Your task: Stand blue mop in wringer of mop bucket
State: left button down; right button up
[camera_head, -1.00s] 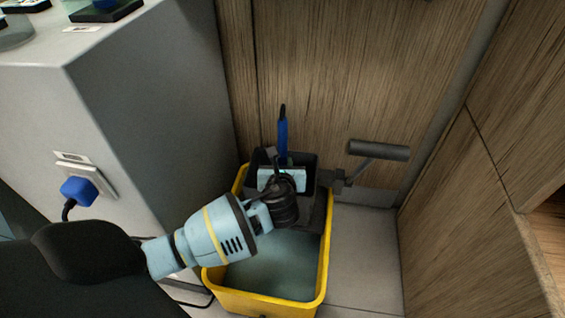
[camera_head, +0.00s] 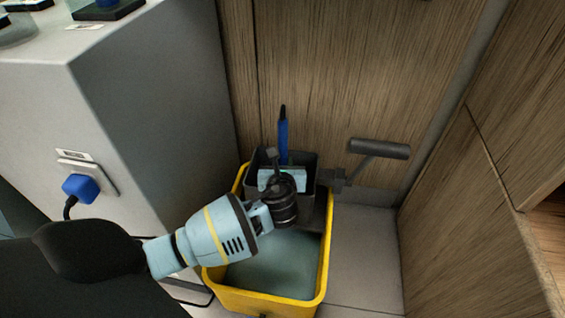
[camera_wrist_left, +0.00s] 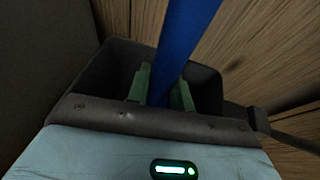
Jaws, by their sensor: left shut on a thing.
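The blue mop's handle (camera_head: 283,138) stands roughly upright at the wringer, with a black tip on top. My left gripper (camera_wrist_left: 161,88) is shut on the blue handle, which also shows between its green fingers in the left wrist view (camera_wrist_left: 186,38). The black wringer (camera_head: 309,168) sits at the back of the yellow mop bucket (camera_head: 323,262). The mop's lower end is hidden behind my gripper and the wringer walls, so I cannot tell how deep it sits. My right gripper is not in view.
The wringer's dark lever (camera_head: 379,149) sticks out to the right. A grey cabinet (camera_head: 160,110) with a blue plug (camera_head: 80,189) stands close on the left. Wooden panels (camera_head: 350,70) close off the back and right. Tiled floor (camera_head: 365,255) is free right of the bucket.

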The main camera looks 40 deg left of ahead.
pick_arm(q)
jog(key=shift+s+f, duration=0.2)
jog(key=shift+f, duration=0.5)
jog(key=c, duration=1.2)
grip_release()
jog(key=shift+d+h, duration=0.1)
jog(key=shift+h, duration=0.2)
jog(key=shift+o, duration=0.2)
jog(key=shift+f, duration=0.1)
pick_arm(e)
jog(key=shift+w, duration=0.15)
pick_arm(q)
jog(key=shift+d, duration=0.1)
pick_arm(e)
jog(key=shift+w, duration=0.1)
pick_arm(q)
jog(key=shift+s+d, duration=0.15)
jog(key=shift+s, duration=0.05)
jog(key=shift+w+r+p+v, duration=0.1)
jog(key=shift+r+p+v, duration=0.15)
jog(key=shift+p+v, duration=0.75)
jog(key=shift+w+r+p+v, duration=0.1)
jog(key=shift+r+p+v, duration=0.3)
jog(key=shift+v, duration=1.1)
jog(key=shift+w+r+p+v, duration=0.15)
jog(key=shift+p+v, duration=0.65)
jog(key=shift+v, duration=0.45)
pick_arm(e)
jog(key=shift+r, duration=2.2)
